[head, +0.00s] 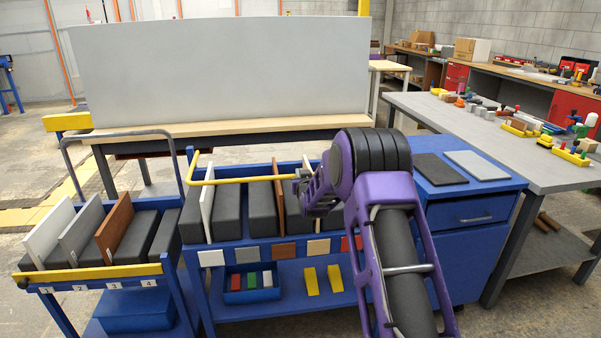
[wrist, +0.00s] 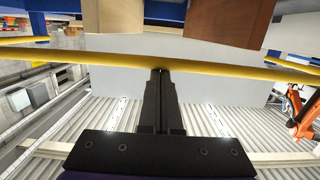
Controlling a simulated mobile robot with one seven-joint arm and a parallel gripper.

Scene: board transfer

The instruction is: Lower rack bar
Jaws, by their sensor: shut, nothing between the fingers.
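The rack bar (head: 245,180) is a yellow rod with a bent left end. It runs level above the front part of the blue rack (head: 255,240), clear of the slots below it. In the wrist view the bar (wrist: 100,57) crosses the whole picture. My gripper (head: 299,184) is at the right part of the bar in the head view. In the wrist view its shut fingers (wrist: 160,74) end at the bar, with nothing held between them. I cannot tell whether the tips touch it. My arm hides the rack's right end.
White (head: 207,214) and brown (head: 280,200) boards stand between dark blocks in the rack. A cart (head: 165,262) at left holds several boards behind its own yellow bar (head: 90,273). A blue cabinet (head: 470,215) stands at right, a large grey panel (head: 220,70) behind.

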